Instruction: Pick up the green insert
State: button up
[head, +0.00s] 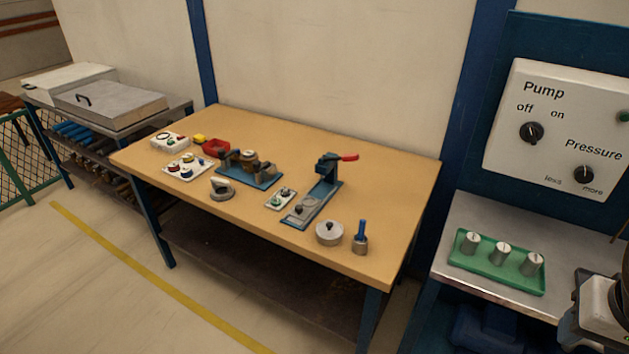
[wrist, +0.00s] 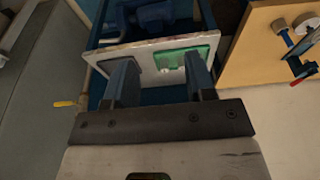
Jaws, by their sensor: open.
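A small green piece (head: 276,201) shows on a small light plate (head: 269,206) near the front middle of the wooden bench. It is too small to tell whether it is the green insert. A white plate (head: 180,178) at the bench's left holds several small coloured pieces whose details are unclear. My gripper (wrist: 160,72) is open in the wrist view, with nothing seen between its fingers. It is over the metal side table, away from the wooden bench. My arm shows at the lower right of the head view, its fingers not clear there.
A green tray (head: 499,281) with metal cylinders lies on the side table (head: 466,213), below the pump panel (head: 555,128). On the wooden bench (head: 310,257) stand a red-handled clamp (head: 326,185), a blue-based fixture (head: 250,178), a red bin (head: 215,147) and a round metal weight (head: 329,234).

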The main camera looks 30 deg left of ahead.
jog(key=w+a+r+n, duration=0.25)
jog(key=w+a, duration=0.35)
jog(key=w, duration=0.4)
jog(key=w+a+f+n+g, duration=0.25)
jog(key=w+a+n, duration=0.25)
jog(key=w+a, duration=1.75)
jog(key=w+a+f+n, duration=0.15)
jog(key=a+f, duration=0.25)
jog(key=a, duration=0.8)
jog(key=w+a+f+n, duration=0.15)
jog(key=a+f, duration=0.35)
jog(key=a, duration=0.6)
jog(key=a+f+n, duration=0.1)
jog(key=a+f, duration=0.3)
jog(key=a, duration=0.3)
jog(key=s+a+f+n, duration=0.1)
jog(key=a+f, duration=0.4)
jog(key=a, duration=0.3)
jog(key=s+a+f+n, duration=0.1)
jog(key=a+f, duration=0.3)
jog(key=a, duration=0.3)
jog(key=shift+a+f, duration=0.25)
jog(key=shift+s+a+f, duration=0.1)
jog(key=shift+a+f, duration=0.05)
jog(key=shift+a, duration=0.05)
